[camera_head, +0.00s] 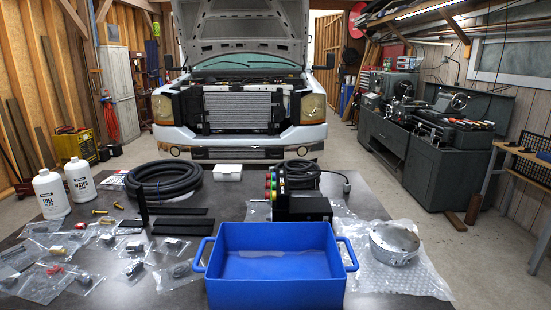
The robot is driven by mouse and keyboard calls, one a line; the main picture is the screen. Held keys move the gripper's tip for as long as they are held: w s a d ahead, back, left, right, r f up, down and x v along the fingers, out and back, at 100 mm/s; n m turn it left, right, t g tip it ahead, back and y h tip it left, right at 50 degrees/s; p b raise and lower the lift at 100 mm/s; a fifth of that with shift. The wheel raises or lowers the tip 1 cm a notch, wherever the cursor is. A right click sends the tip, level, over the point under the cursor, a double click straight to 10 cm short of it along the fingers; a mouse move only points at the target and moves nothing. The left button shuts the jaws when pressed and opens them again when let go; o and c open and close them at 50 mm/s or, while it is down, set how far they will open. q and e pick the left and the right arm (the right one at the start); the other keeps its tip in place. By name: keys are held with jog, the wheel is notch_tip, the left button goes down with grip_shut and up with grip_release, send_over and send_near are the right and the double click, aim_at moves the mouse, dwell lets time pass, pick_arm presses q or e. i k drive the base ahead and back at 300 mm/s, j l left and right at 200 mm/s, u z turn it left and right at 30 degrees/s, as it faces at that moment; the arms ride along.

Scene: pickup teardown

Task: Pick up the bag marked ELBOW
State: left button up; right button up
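Several small clear bags with parts inside lie spread over the left part of the dark table (190,298). One bag (174,245) lies near the black flat bars, and another bag (181,270) with a dark part lies close to the blue bin. A bag (134,268) with a dark part, a bag (84,279) with a dark part and a bag (55,270) with a red part lie further left. Any labels are too small to read, so I cannot tell which bag is marked ELBOW. Neither of my grippers shows in the head view.
An empty-looking blue bin (275,292) stands at the front middle. A round metal part (394,241) on bubble wrap is to its right. Black hose (164,180), white bottles (51,194) and a black device (302,208) stand behind. A truck (240,100) is beyond the table.

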aim_at(107, 242)
jog(key=i+j, duration=0.15)
jog(key=j, duration=0.25)
jog(key=i+j, duration=0.2)
jog(key=j, duration=0.2)
jog(key=i+j, duration=0.15)
jog(key=j, duration=0.25)
jog(key=i+j, duration=0.2)
jog(key=j, duration=0.2)
jog(key=i+j, duration=0.15)
jog(key=j, duration=0.25)
jog(key=i+j, duration=0.2)
jog(key=j, duration=0.2)
